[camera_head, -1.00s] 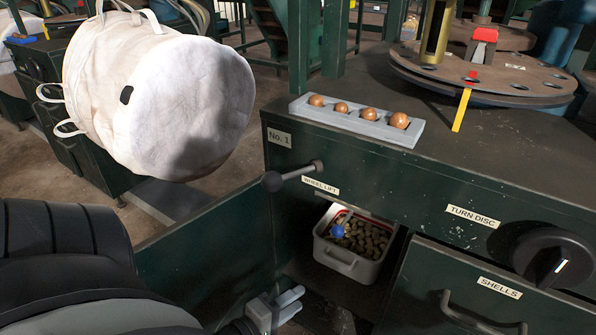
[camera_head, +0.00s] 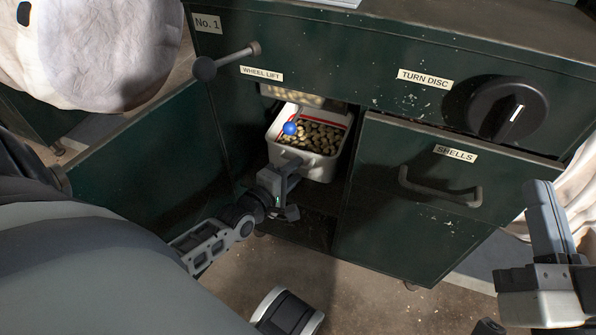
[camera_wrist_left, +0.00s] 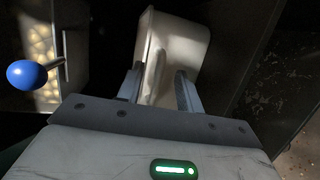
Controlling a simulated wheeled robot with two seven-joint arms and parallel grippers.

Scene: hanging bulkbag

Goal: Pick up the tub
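The tub (camera_head: 322,168) is a white, open container filled with small brownish pieces, standing in the open bay under the WHEEL LIFT label. Its front handle (camera_wrist_left: 156,76) shows in the left wrist view. My left gripper (camera_head: 290,178) is at the tub's front; in the left wrist view its two fingers (camera_wrist_left: 159,88) stand apart, one on each side of the handle, with a gap at least on the right. My right gripper (camera_head: 548,222) is at the right edge, away from the tub, its finger opening unclear.
A blue knob (camera_head: 289,128) on a thin stem shows close to the tub. The SHELLS drawer (camera_head: 440,210) is right of the bay. A dark lever (camera_head: 228,60) sticks out at upper left, near a hanging white bag (camera_head: 95,45). An open green panel (camera_head: 150,165) flanks the left.

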